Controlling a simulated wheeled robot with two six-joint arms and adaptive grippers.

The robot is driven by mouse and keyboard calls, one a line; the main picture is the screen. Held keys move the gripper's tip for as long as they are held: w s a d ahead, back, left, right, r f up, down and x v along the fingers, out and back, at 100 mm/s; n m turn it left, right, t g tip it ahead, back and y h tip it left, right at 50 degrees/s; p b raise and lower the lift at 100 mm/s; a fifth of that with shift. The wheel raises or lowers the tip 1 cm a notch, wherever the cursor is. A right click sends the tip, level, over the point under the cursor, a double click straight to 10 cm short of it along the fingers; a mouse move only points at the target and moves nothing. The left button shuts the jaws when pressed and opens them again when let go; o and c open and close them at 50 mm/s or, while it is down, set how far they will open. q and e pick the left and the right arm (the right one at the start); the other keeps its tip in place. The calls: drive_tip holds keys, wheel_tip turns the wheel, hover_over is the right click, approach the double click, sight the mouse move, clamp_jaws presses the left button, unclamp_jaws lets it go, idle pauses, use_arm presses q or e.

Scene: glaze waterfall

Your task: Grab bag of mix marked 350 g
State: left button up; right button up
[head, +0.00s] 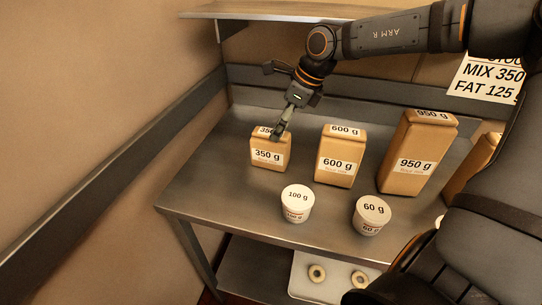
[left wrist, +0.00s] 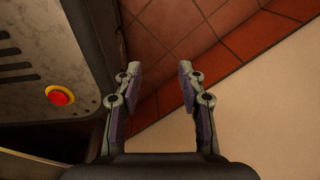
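The tan bag marked 350 g (head: 268,157) stands upright at the left of the steel table in the head view. My right gripper (head: 278,132) reaches down from above, with its fingertips at the top right of this bag and covering part of its top label. I cannot tell whether the fingers are closed on the bag or only beside it. My left gripper (left wrist: 159,88) is open and empty in the left wrist view, above a red tiled floor. It is not seen in the head view.
Right of the bag on the steel table (head: 235,190) stand a 600 g bag (head: 337,167) and a 950 g bag (head: 412,165). In front are a 100 g tub (head: 297,205) and a 60 g tub (head: 371,216). A shelf (head: 270,13) hangs above the table.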

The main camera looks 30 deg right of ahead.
sight(271, 141)
drive_tip(key=shift+x, duration=0.85)
drive_tip(key=shift+a+f, duration=0.15)
drive_tip(key=shift+f, duration=0.05)
drive_tip(key=p+x, duration=0.1)
drive_tip(key=x, duration=0.3)
drive_tip(key=shift+w+a+f, duration=0.2)
drive_tip(key=shift+w+f, duration=0.05)
drive_tip(key=shift+w, duration=0.05)
drive_tip(key=shift+s, duration=0.1)
drive_tip(key=shift+c, duration=0.7)
use_arm(q)
drive_tip(key=shift+w+d+r, duration=0.15)
drive_tip(key=shift+w+r, duration=0.3)
drive_tip(key=shift+w, duration=0.05)
drive_tip(key=shift+w+d+r, duration=0.15)
drive_tip(key=shift+w+r, duration=0.25)
drive_tip(key=shift+w, duration=0.1)
use_arm(e)
drive_tip(key=shift+r, duration=0.1)
drive_tip(key=c, duration=1.4)
